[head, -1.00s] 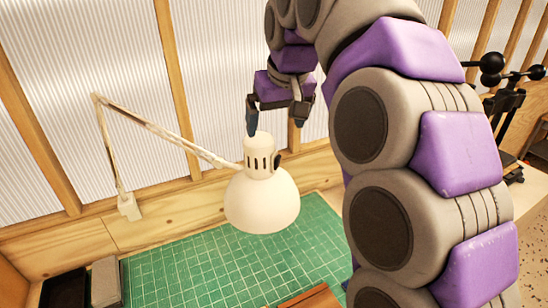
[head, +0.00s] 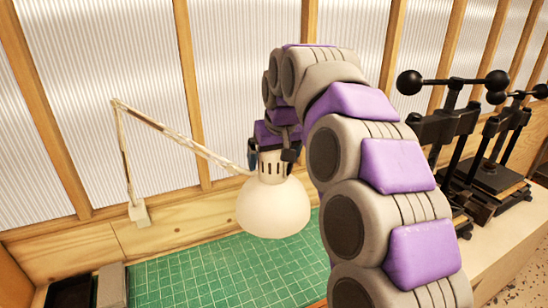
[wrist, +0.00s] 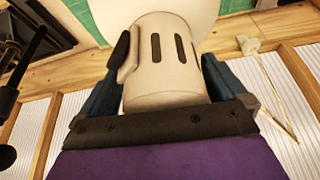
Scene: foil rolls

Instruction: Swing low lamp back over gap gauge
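The cream lamp has a dome shade (head: 273,208) hanging low over the green cutting mat (head: 185,279). Its jointed arm (head: 180,143) runs left to a mount (head: 139,213) on the wooden wall. My gripper (head: 273,160) is at the top of the lamp's slotted neck. In the wrist view, the fingers of my gripper (wrist: 160,80) stand on both sides of the neck (wrist: 165,75); whether both press on it is unclear. A dark switch or knob (wrist: 122,48) sits on the neck's side by one finger. I cannot make out a gap gauge.
Black presses with ball-ended handles (head: 450,120) stand on the bench at the right. A dark box (head: 72,292) and a grey block (head: 112,285) sit at the mat's left. Ribbed panels and wooden posts (head: 190,90) close the back. The visible mat is mostly clear.

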